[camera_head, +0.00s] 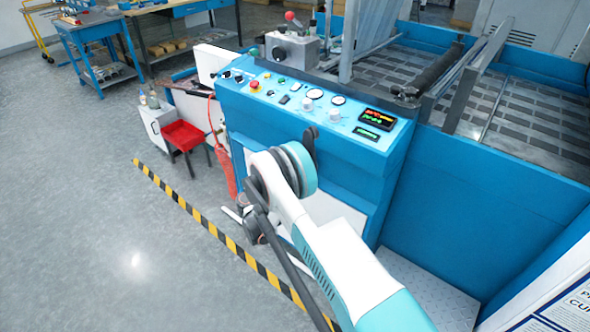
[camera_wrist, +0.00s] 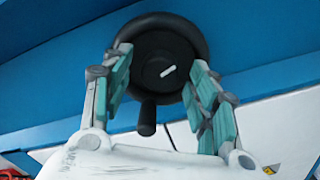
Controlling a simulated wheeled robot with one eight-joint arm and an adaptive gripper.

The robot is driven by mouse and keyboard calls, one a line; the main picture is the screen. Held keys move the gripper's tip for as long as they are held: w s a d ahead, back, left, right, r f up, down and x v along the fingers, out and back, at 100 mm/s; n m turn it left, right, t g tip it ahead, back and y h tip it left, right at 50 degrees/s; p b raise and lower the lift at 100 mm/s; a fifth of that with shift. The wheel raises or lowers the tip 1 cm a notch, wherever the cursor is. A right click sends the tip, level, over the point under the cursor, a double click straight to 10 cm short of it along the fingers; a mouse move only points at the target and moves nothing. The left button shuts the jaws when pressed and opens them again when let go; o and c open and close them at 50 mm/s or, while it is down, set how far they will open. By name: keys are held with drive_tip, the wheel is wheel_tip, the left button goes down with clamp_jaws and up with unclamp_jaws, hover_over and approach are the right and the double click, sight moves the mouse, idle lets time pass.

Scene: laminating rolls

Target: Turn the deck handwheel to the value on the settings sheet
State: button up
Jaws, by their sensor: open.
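The handwheel (camera_wrist: 150,48) is a dark round wheel on a blue face, in the upper middle of the wrist view. It has a short white mark (camera_wrist: 168,71) near its hub and a black knob handle (camera_wrist: 147,117) pointing down. My gripper (camera_wrist: 161,60) is open, with one teal-padded finger on each side of the wheel, overlapping its edges in the picture. I cannot tell whether the fingers touch it. In the head view my own arm covers the gripper area. A printed sheet (camera_head: 572,305) is cut off at the lower right; its text is not readable as a value.
The blue control panel (camera_head: 310,108) carries buttons, gauges and a lit display (camera_head: 380,117). The grey floor at left is clear.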

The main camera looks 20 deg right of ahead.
drive_tip(key=c, duration=1.1)
drive_tip(key=shift+o, duration=0.2)
drive_tip(key=shift+m, duration=0.4)
drive_tip(key=shift+f+m, duration=0.15)
drive_tip(key=shift+m, duration=8.25)
